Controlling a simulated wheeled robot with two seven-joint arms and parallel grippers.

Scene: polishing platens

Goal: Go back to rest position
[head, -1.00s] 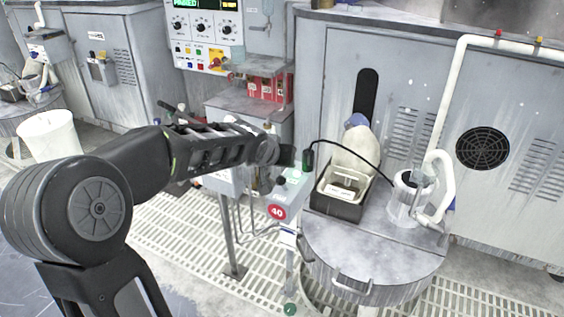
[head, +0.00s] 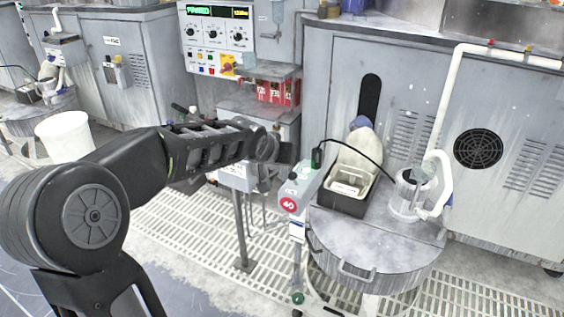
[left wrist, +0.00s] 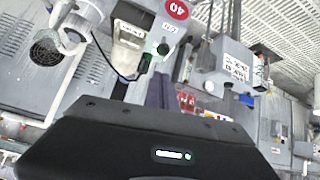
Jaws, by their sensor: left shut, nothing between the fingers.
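My left arm comes in from the left in the head view. Its gripper (head: 286,152) is at the far end, shut and empty, in front of the grey cabinets. It hangs in the air left of the control box with the red 40 label (head: 289,188); I see no contact between them. In the left wrist view the red 40 label (left wrist: 177,9) shows at the top. The dark wrist housing fills the bottom of that view. My right gripper is in neither view.
A round platen table (head: 375,265) stands at the right, carrying a dark tray (head: 343,203) and a white cylindrical fitting (head: 408,198). A white bucket (head: 63,135) stands at the left. A control panel (head: 217,38) is at the back. Open floor grating (head: 185,232) lies between.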

